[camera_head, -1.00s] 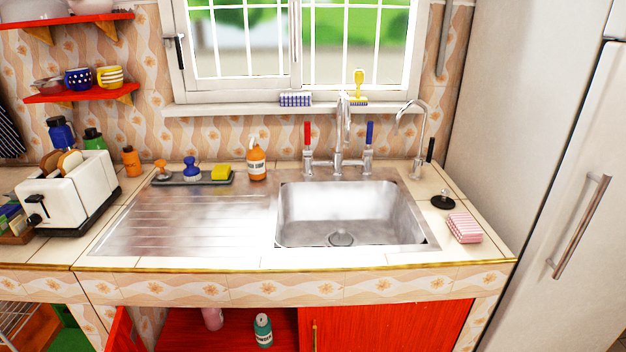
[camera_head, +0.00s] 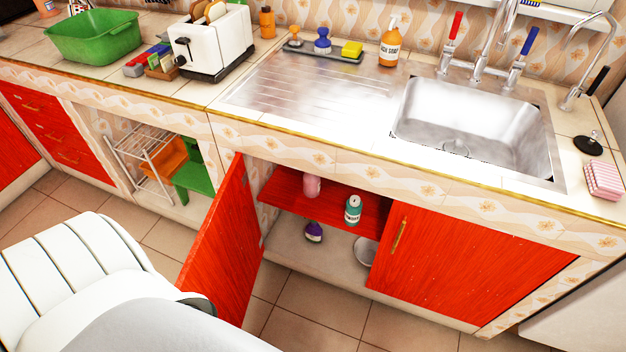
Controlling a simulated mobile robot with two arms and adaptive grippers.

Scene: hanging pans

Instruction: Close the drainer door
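The red cabinet door (camera_head: 225,250) below the ribbed steel drainer (camera_head: 310,95) stands open, swung out toward me from its hinge side at the left of the opening. Its lower front edge is partly hidden behind a white arm part of mine at the lower left. The cabinet opening shows a red shelf (camera_head: 290,190). The right cabinet door (camera_head: 470,255), with a brass handle, is shut. Neither of my grippers can be seen; whether the arm part touches the open door cannot be told.
A green-labelled bottle (camera_head: 352,211) and a pink one (camera_head: 312,186) stand on the shelf, with a purple bottle (camera_head: 314,232) below. A wire rack (camera_head: 145,155) stands in the open bay to the left. The tiled floor (camera_head: 330,320) before the opening is clear.

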